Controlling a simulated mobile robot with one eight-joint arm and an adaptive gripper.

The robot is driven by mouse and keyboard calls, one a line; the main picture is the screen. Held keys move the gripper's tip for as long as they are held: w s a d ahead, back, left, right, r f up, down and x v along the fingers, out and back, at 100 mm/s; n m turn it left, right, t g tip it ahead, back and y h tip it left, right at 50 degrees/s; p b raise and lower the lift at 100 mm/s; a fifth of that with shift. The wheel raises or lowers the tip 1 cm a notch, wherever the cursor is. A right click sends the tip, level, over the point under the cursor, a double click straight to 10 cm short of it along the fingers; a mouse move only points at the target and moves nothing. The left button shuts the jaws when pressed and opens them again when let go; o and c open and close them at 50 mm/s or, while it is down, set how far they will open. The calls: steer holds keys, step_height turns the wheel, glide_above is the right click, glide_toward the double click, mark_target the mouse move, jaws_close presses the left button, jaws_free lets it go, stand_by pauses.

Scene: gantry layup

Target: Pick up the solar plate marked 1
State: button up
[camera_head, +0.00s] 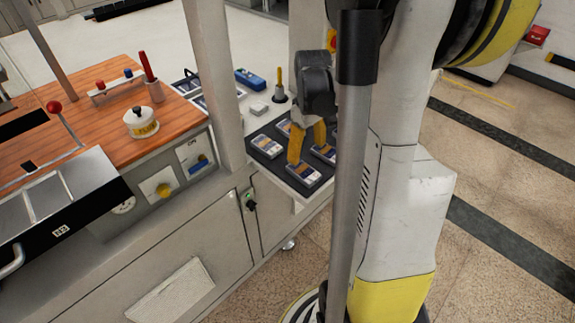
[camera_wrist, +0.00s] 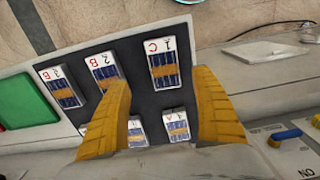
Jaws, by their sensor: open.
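In the wrist view the solar plate marked 1 (camera_wrist: 163,64), which also bears a C, lies on a black mat (camera_wrist: 140,98). It is white-edged with dark blue cells and an orange band. My gripper (camera_wrist: 161,78) is open, its two yellow fingers apart on either side of this plate's lower part in the picture; nothing is held. In the head view my gripper (camera_head: 307,153) is over the plates on the mat. The marks are too small to read there, so I cannot tell which plate is 1.
Similar plates share the mat: one marked 2 (camera_wrist: 103,72) beside the left finger, one marked 3 (camera_wrist: 62,87) farther left, and two lower ones (camera_wrist: 137,132) (camera_wrist: 176,126) between the fingers. A green panel (camera_wrist: 14,102) is at far left. A gantry post (camera_head: 213,80) stands left of the mat.

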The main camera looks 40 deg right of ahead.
mark_target(304, 171)
step_height(304, 171, down, 3)
steer(key=shift+f+b, duration=0.15)
steer(key=shift+b, duration=0.25)
steer(key=f, duration=0.1)
steer(key=f+b, duration=0.1)
steer(key=f, duration=0.1)
steer(key=f+b, duration=0.1)
steer(key=f, duration=0.1)
steer(key=shift+a+f, duration=0.1)
steer(key=shift+a, duration=0.3)
steer(key=c, duration=1.4)
steer(key=shift+c, duration=0.2)
